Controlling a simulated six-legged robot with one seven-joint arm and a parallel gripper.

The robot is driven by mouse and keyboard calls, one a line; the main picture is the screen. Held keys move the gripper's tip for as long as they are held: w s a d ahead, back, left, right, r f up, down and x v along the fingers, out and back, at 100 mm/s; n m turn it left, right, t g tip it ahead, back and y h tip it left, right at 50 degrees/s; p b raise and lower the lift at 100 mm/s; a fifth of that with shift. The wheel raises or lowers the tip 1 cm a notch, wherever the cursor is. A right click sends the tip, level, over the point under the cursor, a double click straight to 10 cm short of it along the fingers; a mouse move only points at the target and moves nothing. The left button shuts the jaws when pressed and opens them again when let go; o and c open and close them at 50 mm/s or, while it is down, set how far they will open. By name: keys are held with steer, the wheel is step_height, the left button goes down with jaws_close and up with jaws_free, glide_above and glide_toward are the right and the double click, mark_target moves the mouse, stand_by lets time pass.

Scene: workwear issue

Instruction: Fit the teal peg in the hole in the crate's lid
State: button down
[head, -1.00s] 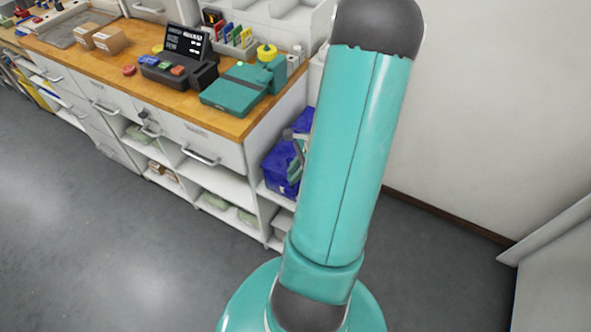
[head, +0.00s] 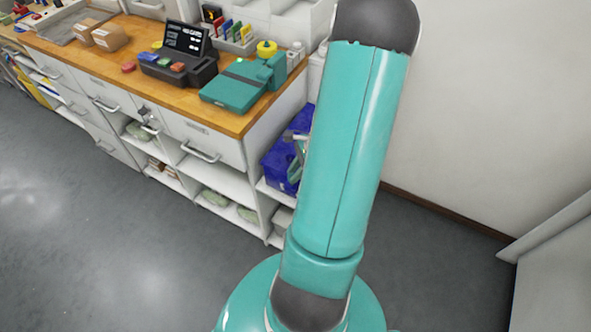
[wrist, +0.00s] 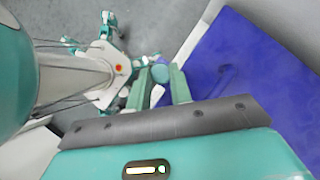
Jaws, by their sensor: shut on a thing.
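The teal peg (wrist: 159,74) shows in the wrist view between the green fingers of my gripper (wrist: 161,86), which is shut on it. The blue crate (wrist: 262,98) fills the right of the wrist view, to the right of the fingers. A darker mark (wrist: 227,72) on its blue surface may be the hole in the lid, but I cannot tell for sure. In the head view the crate (head: 276,166) stands at the right end of the workbench, partly hidden by my arm. Only a small part of my gripper shows there, in front of the crate. I cannot see peg and hole touching.
The workbench (head: 238,124) has a wooden top with a teal device (head: 234,92), a dark console (head: 180,68) and cardboard boxes (head: 108,37). Open shelves (head: 218,180) hold several folded items. Grey floor is clear at left. A white wall closes off the right.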

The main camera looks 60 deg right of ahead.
steer(key=shift+f, duration=0.85)
stand_by(0.5)
steer(key=c, duration=1.2)
jaws_free()
steer(key=shift+r, duration=0.1)
steer(key=shift+r, duration=4.45)
